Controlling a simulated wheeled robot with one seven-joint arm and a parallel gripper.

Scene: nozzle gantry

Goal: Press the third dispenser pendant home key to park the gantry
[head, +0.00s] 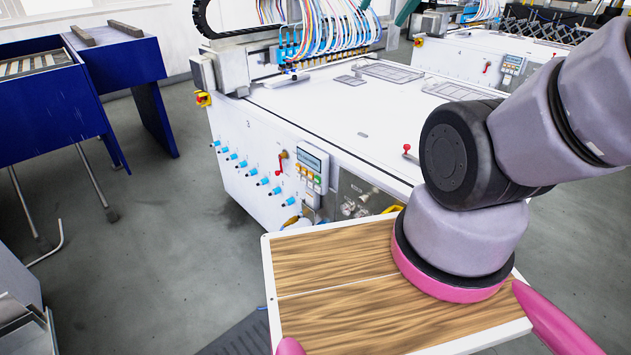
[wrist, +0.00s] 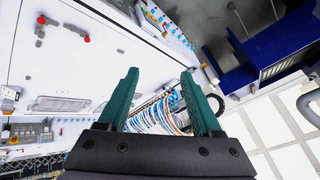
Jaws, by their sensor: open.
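The third dispenser (head: 330,120) is a white cabinet marked 3, standing ahead of me in the head view. Its pendant (head: 311,165) is a small panel on the front face, with a grey display above yellow, green, white and red keys. The key labels are too small to read, so I cannot tell which is the home key. In the wrist view my gripper (wrist: 160,76) has two green fingers spread apart with nothing between them. It points past the coloured hoses (wrist: 165,115) and is not touching the pendant. My arm covers the cabinet's right part in the head view.
A red lever (head: 281,163) and several blue regulators (head: 252,181) sit left of the pendant. An emergency stop (head: 203,98) is on the cabinet's left corner. Another dispenser (head: 480,60) with its own pendant stands behind. Blue tables (head: 45,110) stand left, with open floor between.

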